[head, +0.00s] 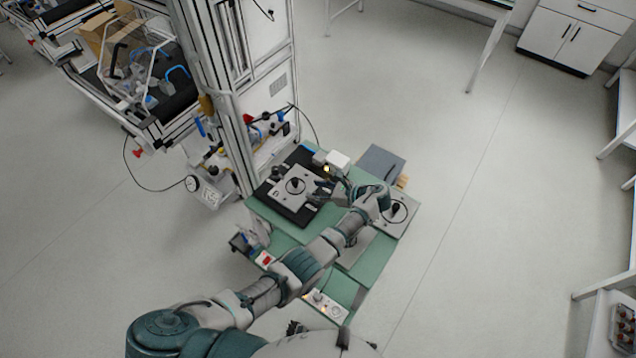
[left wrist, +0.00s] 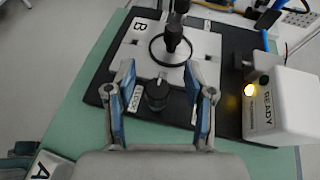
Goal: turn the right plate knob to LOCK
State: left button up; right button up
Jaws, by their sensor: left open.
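A grey plate marked B (left wrist: 126,52) lies on a black base in the left wrist view, and the plate (head: 296,206) also shows in the head view. A black round knob (left wrist: 157,97) stands at the plate's near edge, with a LOCK label (left wrist: 135,99) on its left. A small white mark shows at the knob's far side, away from that label. My left gripper (left wrist: 160,68) is open, its blue-padded fingers on either side of the knob and apart from it. In the head view my left gripper (head: 325,190) hides this knob. My right gripper is not seen.
A white box labelled READY (left wrist: 284,108) with a lit yellow lamp (left wrist: 249,90) stands close right of my gripper. A black post and ring (left wrist: 171,40) rise from the plate. Another plate (head: 400,215) lies at the green table's (head: 377,262) right side.

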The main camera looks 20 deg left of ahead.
aim_at(318, 193)
pick_arm(q)
notch_tip(318, 193, up, 8)
jog(key=shift+d+f, duration=0.1)
jog(key=shift+f, duration=0.05)
dwell(0.6)
